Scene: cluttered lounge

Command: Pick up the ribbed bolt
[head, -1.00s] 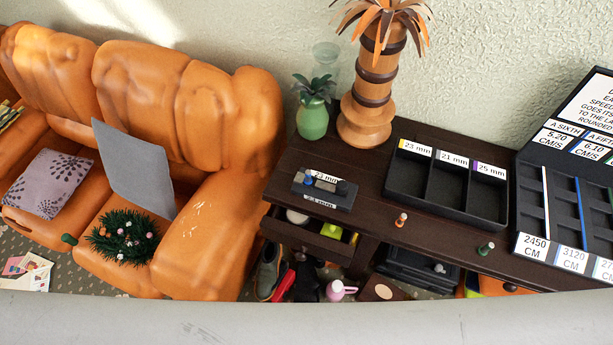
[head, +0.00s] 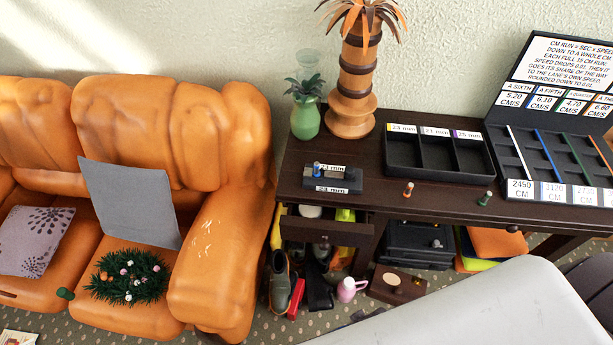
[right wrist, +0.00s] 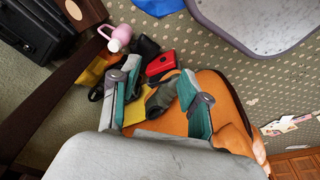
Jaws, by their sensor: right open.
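Several small bolt-like pieces are in the head view, too small to tell which is ribbed. An orange-topped one (head: 408,189) and a green-topped one (head: 485,198) stand at the dark table's front edge. A blue one (head: 317,168) stands in a small dark block labelled 23 mm (head: 345,181). A grey one (head: 437,243) is on the black case below, and a dark green one (head: 65,293) is on the sofa. My right gripper (right wrist: 158,100) is open and empty in the right wrist view, pointing toward the floor and orange sofa. My left gripper is not in view.
A three-compartment tray (head: 402,152) and a lane board (head: 520,190) stand on the table (head: 375,185). An open drawer (head: 325,228) juts out at its left. Shoes (head: 279,285), a pink bottle (head: 349,290) and a black case (head: 405,250) crowd below. The orange sofa (head: 215,250) is left.

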